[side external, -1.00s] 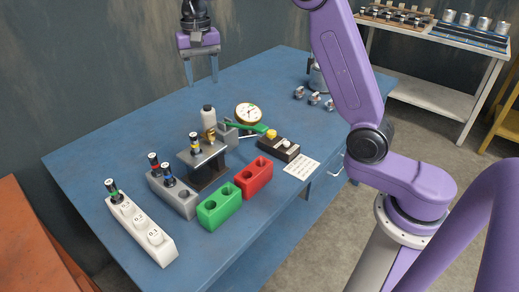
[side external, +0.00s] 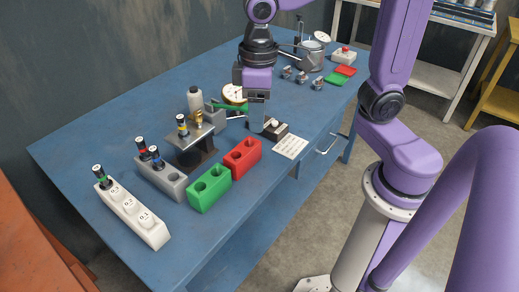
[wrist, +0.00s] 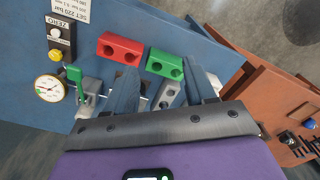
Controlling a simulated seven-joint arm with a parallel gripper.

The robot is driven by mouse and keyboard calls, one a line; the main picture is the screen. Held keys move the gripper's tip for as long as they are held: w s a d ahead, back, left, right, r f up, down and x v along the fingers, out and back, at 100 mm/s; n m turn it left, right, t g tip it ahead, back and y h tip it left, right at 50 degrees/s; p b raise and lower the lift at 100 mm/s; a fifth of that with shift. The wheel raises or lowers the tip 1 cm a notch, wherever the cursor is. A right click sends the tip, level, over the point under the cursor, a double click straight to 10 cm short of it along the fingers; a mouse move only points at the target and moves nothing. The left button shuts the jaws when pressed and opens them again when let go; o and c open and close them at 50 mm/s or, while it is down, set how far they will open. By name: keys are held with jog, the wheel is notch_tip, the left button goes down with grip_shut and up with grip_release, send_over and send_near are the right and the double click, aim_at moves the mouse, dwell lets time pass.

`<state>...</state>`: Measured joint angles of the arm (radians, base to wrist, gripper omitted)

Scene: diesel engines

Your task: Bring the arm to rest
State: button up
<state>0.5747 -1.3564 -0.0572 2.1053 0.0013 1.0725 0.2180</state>
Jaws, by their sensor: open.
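My gripper (side external: 257,117) is open and empty, with its fingers pointing down over the blue bench (side external: 90,140). In the side view it is in front of the dial gauge and close to the black box (side external: 276,129); its exact height is unclear. In the wrist view both fingers of my gripper (wrist: 160,66) are apart with nothing between them. The green block (wrist: 165,63) and grey block (wrist: 167,95) show beyond the fingers.
A red block (side external: 243,157), green block (side external: 209,188), grey block with vials (side external: 172,182) and white block (side external: 133,215) line the bench front. A small stand (side external: 188,140), bottle (side external: 195,104) and gauge (side external: 234,94) stand behind. The bench's left area is clear.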

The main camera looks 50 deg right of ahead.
jog(key=s+d+f+n, duration=0.2)
jog(key=s+d+n, duration=0.1)
jog(key=s, duration=0.4)
jog(key=s+d+f+n, duration=0.2)
jog(key=s+d+n, duration=0.1)
jog(key=s, duration=0.3)
jog(key=shift+s+f, duration=0.15)
jog(key=shift+s, duration=0.2)
